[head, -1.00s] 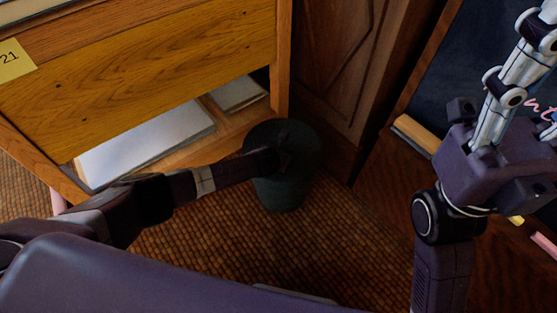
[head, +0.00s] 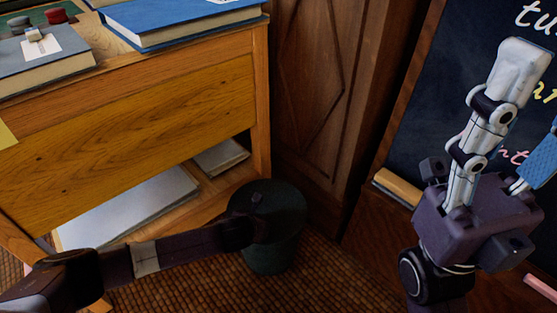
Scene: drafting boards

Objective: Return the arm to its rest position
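My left arm (head: 150,255) reaches in from the left to a dark green bin (head: 272,255) on the floor. Its end is over or inside the bin's dark mouth, and the fingers cannot be made out there. My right gripper (head: 535,115) is raised at the right, in front of the chalkboard. Its fingers are spread, one white and jointed, the other with a blue pad cut by the picture edge. Nothing shows between them.
A wooden desk (head: 140,110) with books on top (head: 190,22) and papers on a low shelf (head: 130,210) stands at the left. A wooden cabinet (head: 315,90) is behind the bin. A chalkboard (head: 430,100) with an eraser (head: 398,187) on its ledge is at the right.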

